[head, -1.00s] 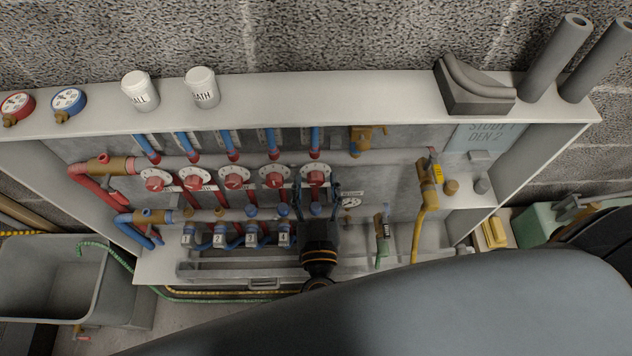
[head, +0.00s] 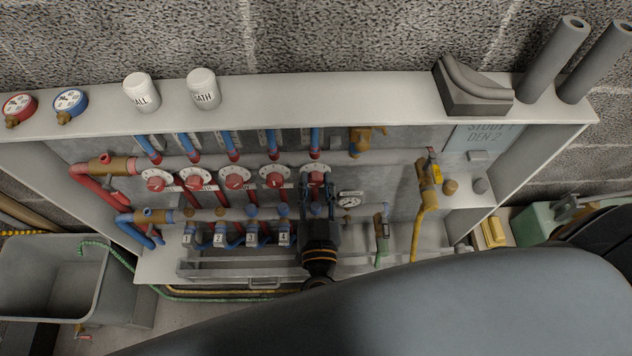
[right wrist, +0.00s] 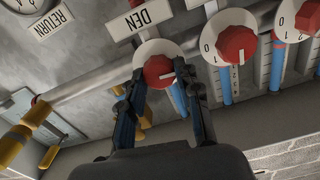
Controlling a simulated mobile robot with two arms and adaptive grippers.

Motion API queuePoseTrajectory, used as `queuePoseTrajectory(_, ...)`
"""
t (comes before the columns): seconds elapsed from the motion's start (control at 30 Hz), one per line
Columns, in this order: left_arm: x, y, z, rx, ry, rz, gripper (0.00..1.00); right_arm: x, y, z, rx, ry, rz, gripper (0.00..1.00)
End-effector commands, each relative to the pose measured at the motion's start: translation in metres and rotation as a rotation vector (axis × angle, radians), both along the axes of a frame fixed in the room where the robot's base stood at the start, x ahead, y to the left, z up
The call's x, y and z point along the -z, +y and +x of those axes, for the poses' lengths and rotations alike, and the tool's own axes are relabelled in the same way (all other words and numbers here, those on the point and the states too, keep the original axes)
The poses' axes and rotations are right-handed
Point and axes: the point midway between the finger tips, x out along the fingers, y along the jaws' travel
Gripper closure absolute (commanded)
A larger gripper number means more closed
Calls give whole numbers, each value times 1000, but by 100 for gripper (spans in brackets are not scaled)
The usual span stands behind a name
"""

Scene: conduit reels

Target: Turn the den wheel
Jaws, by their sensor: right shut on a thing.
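The den wheel is a red knob (head: 315,178) on a white dial, the rightmost of the row on the manifold's upper pipe in the head view. In the right wrist view the red den wheel (right wrist: 157,70) sits between the fingertips, beside a plate reading DEN (right wrist: 140,18). My left gripper is not in view.
Several more red knobs (head: 235,178) stand close to the left on the same pipe. A small gauge (head: 349,201) sits just right of my gripper. A yellow-handled brass valve (head: 429,180) is further right. A white shelf top (head: 320,98) overhangs above.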

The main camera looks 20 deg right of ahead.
Motion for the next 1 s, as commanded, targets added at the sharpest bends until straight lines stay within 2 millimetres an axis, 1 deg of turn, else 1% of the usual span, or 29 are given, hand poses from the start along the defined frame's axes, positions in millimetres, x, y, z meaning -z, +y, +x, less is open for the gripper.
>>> queuePoseTrajectory(0.1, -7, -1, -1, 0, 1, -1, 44, -2, 0, -1, 1, -20, 77, 99)
queuePoseTrajectory(0.4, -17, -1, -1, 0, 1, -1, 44, -1, -1, -1, 2, -96, 341, 99)
queuePoseTrajectory(0.7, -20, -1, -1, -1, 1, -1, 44, 1, -2, -1, 2, -175, 615, 99)
queuePoseTrajectory(1.0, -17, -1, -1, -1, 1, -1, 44, 3, -3, -1, 3, -255, 889, 99)
